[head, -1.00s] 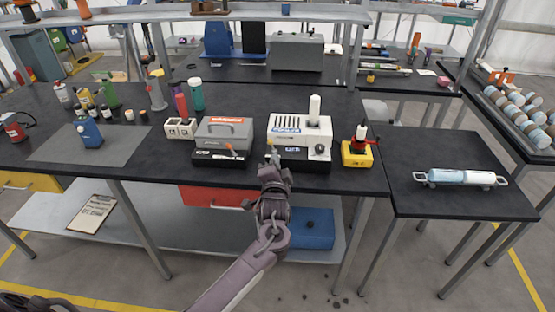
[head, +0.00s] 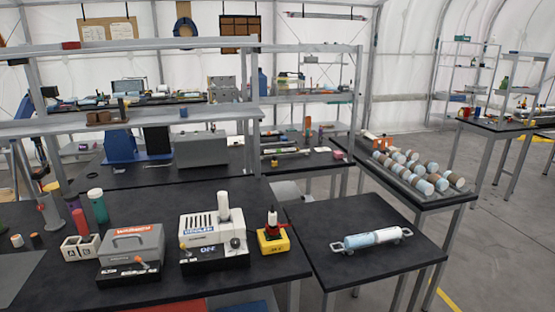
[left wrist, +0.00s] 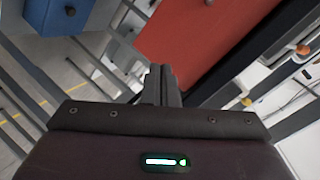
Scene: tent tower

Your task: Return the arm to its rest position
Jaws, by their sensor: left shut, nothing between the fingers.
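My left gripper (left wrist: 160,84) shows in the left wrist view with its two fingers together and nothing between them. It hangs in front of a red drawer front (left wrist: 205,35) and is apart from it. A blue box (left wrist: 60,15) is at the upper left of that view. No arm shows in the head view, and my right gripper is in neither view.
The black workbench (head: 60,285) holds a grey machine (head: 131,250), a white machine (head: 213,237) and a yellow device (head: 272,237). A side table (head: 370,270) at the right carries a blue-and-white cylinder (head: 371,239). Floor is open at the far right.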

